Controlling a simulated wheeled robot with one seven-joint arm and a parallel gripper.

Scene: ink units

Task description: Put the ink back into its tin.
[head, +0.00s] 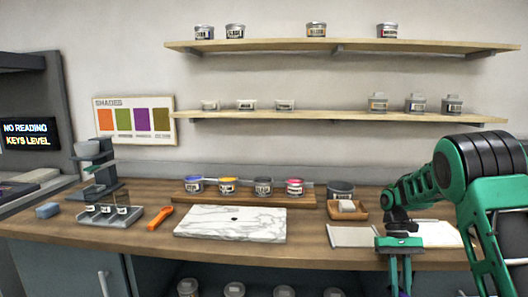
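Several labelled tins stand in a row on a wooden stand at the back of the bench: one with blue on top (193,185), one yellow-orange (227,186), one dark (263,187) and one pink (295,187). A larger dark grey tin (340,190) stands to their right. A white marble slab (230,230) lies in front of them; a tiny dark speck shows on it, too small to identify. My gripper (400,286) points down at the bench's front edge, right of the slab and apart from the tins. Its fingertips are near or beyond the picture's lower edge.
An orange tool (160,217), a grey tray of small jars (104,218) and a blue block (47,210) lie at left. A wooden dish (348,215) and papers (352,236) are at right. More tins stand on two wall shelves (340,45) and below the bench.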

